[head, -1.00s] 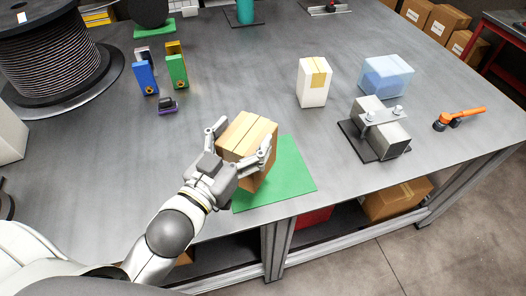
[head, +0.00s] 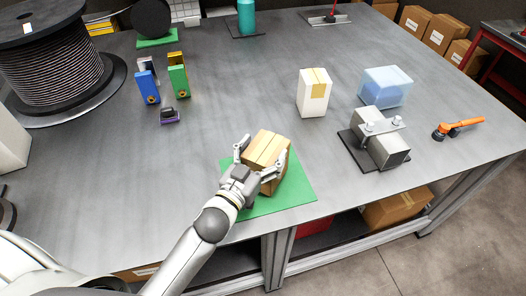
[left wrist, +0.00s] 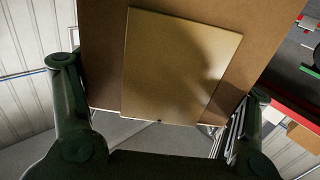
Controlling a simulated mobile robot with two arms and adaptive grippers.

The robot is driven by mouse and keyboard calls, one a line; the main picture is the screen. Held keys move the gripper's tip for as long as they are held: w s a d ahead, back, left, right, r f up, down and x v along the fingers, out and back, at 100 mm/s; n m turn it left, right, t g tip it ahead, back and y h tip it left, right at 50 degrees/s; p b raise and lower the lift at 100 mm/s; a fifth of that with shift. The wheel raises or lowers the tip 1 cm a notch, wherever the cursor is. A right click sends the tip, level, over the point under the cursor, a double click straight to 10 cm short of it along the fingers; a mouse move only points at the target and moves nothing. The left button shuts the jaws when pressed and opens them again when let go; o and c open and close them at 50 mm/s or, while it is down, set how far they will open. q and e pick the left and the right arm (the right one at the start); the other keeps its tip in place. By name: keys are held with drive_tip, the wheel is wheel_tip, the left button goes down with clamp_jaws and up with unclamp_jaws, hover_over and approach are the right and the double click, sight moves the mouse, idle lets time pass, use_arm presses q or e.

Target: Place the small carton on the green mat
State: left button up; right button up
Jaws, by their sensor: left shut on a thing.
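The small brown carton (head: 266,150) is in the fingers of my left gripper (head: 256,164), which is shut on it from two sides. In the head view the carton stands over the green mat (head: 297,186), covering part of it. I cannot tell whether its underside touches the mat. In the left wrist view the carton (left wrist: 180,65) fills the space between the two dark fingers. My right gripper is not in view.
A white carton (head: 313,93), a clear blue-tinted bin (head: 386,87) and a metal block fixture (head: 385,146) stand to the right. An orange tool (head: 458,128) lies near the right edge. Blue and green holders (head: 179,80) and a cable spool (head: 50,60) are at left.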

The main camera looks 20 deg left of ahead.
use_arm(q)
drive_tip(key=shift+f, duration=0.4)
drive_tip(key=o, duration=1.4)
drive_tip(key=shift+f, duration=0.1)
drive_tip(key=shift+o, duration=0.2)
drive_tip(key=shift+r, duration=0.25)
drive_tip(key=shift+s+f, duration=0.15)
drive_tip(key=shift+s, duration=0.15)
drive_tip(key=s+a+b, duration=0.2)
drive_tip(key=s+b, duration=0.1)
drive_tip(key=s, duration=0.8)
drive_tip(key=shift+a+b, duration=0.15)
drive_tip(key=shift+b, duration=0.15)
